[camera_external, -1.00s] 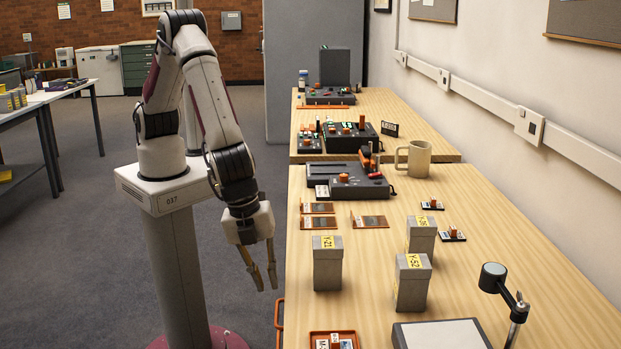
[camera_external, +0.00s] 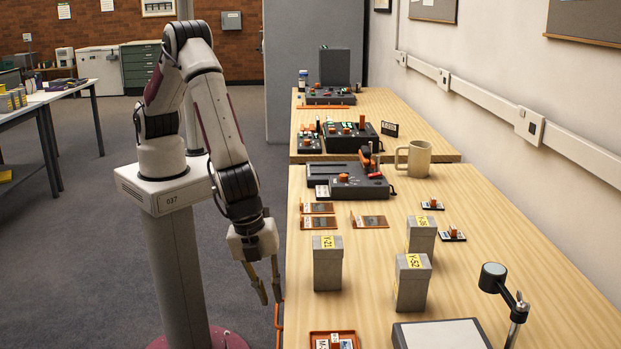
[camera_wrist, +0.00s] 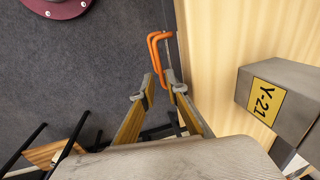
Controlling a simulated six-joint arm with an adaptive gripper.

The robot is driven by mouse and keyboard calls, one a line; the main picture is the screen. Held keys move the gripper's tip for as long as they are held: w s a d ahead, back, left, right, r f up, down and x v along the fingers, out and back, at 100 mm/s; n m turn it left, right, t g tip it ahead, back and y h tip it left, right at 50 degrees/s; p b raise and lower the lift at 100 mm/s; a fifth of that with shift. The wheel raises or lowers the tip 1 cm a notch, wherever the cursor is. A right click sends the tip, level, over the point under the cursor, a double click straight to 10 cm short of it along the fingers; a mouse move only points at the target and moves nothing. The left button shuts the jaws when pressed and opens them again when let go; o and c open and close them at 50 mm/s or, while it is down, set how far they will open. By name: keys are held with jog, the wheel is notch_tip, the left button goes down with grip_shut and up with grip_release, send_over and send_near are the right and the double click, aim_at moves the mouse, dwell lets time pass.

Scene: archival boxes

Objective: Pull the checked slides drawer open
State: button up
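My gripper (camera_external: 269,298) points down beside the left edge of the near table, with its two fingers apart and nothing between them. In the wrist view, my gripper (camera_wrist: 160,82) has its fingertips near two orange handles (camera_wrist: 153,48), which stick out from the table's side, one beyond the other. In the outside view, an orange handle (camera_external: 279,322) shows in part below the fingertips at the table edge. The drawer fronts and their labels are hidden, so I cannot tell which handle belongs to the checked slides drawer.
Grey boxes stand on the table: Y-21 (camera_external: 327,265) near the edge, Y-52 (camera_external: 412,285) farther right, another behind it. An orange tray (camera_external: 333,340) lies at the near edge. Orange-brown slide holders (camera_external: 318,222) lie farther back. The floor left of the table is open.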

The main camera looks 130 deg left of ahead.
aim_at(276, 314)
jog(key=shift+w+a+f, duration=0.15)
jog(key=shift+f, duration=0.85)
jog(key=shift+w+a+f, duration=0.1)
jog(key=shift+f, duration=0.9)
grip_shut()
grip_release()
notch_tip(276, 314, up, 9)
jog(key=s+d, duration=0.1)
jog(key=shift+f, duration=0.15)
dwell(0.5)
